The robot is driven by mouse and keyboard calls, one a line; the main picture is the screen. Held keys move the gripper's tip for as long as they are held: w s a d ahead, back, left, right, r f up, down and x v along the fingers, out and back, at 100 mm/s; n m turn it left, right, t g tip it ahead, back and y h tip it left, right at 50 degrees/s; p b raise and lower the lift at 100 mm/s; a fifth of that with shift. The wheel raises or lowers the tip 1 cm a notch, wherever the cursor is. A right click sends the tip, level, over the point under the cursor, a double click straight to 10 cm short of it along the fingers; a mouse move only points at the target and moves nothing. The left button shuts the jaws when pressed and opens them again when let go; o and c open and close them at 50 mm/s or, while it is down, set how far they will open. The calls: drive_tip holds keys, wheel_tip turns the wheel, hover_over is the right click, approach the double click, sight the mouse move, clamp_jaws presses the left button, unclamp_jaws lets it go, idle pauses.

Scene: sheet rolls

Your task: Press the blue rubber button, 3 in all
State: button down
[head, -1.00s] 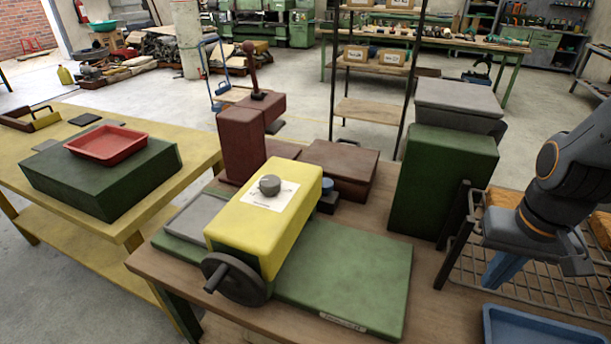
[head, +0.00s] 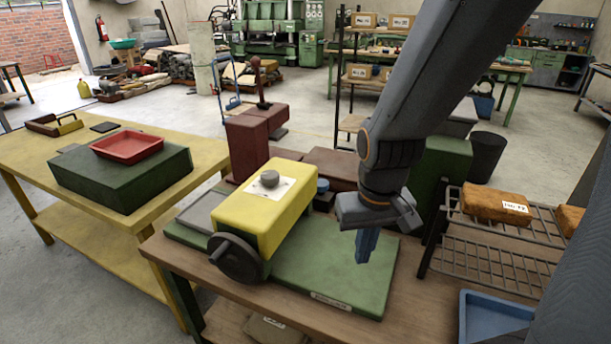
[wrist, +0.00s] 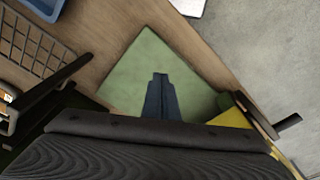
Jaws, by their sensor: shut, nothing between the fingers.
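The blue button (head: 323,185) is a small blue cap on a dark mount at the right side of the yellow box (head: 285,205), near its far end. It is partly hidden behind the box in the head view and I cannot make it out in the wrist view. My gripper (head: 366,247) points down, shut and empty, over the right part of the green base plate (head: 330,275), to the right of the button and nearer the camera. The wrist view shows my gripper (wrist: 160,78) over the green plate, with the yellow box (wrist: 232,118) at lower right.
The yellow box carries a grey knob (head: 269,179) on top and a dark handwheel (head: 236,258) in front. A maroon machine (head: 246,150) stands behind. A green block (head: 443,165) and a wire rack (head: 490,265) stand to the right, with a blue tray (head: 490,315) in front.

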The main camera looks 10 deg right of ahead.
wheel_tip(320, 180, up, 9)
drive_tip(key=n+g+b, duration=0.1)
drive_tip(key=n+b, duration=0.8)
drive_tip(key=n, duration=0.2)
hover_over(321, 182)
drive_tip(key=shift+f, duration=0.15)
wheel_tip(321, 182, down, 14)
drive_tip(key=p, duration=0.3)
